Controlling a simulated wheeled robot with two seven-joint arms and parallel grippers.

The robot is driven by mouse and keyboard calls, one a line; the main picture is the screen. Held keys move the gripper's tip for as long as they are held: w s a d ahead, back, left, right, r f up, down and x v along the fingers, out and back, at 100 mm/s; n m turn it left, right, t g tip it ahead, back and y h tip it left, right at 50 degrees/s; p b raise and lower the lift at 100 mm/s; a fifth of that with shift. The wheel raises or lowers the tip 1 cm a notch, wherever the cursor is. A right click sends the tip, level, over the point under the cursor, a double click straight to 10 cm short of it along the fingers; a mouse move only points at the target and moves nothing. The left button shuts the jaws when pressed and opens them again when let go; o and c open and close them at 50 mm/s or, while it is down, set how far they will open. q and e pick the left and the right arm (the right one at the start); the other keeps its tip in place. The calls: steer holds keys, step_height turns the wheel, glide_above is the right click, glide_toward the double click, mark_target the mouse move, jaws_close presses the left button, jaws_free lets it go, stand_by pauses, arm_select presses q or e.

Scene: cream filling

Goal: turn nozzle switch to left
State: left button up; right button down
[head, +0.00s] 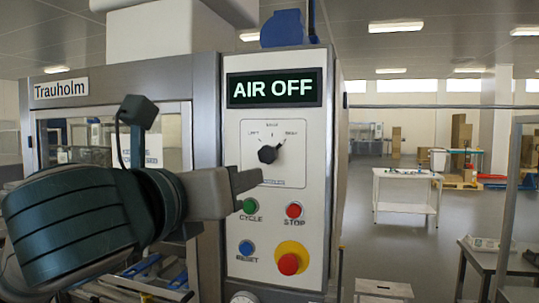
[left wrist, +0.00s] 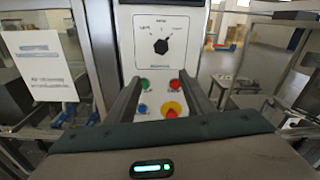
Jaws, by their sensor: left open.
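The nozzle switch is a black knob (head: 268,154) on a white label plate on the machine's front panel. Its pointer appears turned to the upper right, toward the right-hand label; another label is at upper left and one at top. The knob also shows in the left wrist view (left wrist: 161,46). My left gripper (head: 248,180) is in front of the panel, just below and left of the knob. In the left wrist view its two fingers (left wrist: 160,85) are spread with nothing between them, and the knob lies beyond the fingertips, apart from them. My right gripper is not in view.
A display (head: 274,88) above the knob reads AIR OFF. Below the knob are a green cycle button (head: 250,206), red stop button (head: 294,210), blue reset button (head: 246,248) and a red button on yellow (head: 289,263). A white table (head: 405,208) stands far right.

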arm_select(q)
steer(key=s+r+m, duration=0.1)
steer(key=s+r, duration=0.1)
steer(key=shift+s+a+r+m+t, duration=0.1)
steer(key=shift+s+r+m+t, duration=0.2)
steer(key=shift+m+t, duration=0.1)
steer(key=shift+w, duration=0.1)
steer(key=shift+w, duration=0.1)
steer(key=p, duration=0.8)
glide_toward(266, 154)
steer(key=x, duration=0.9)
steer(key=shift+r, duration=0.1)
steer(key=shift+w, duration=0.1)
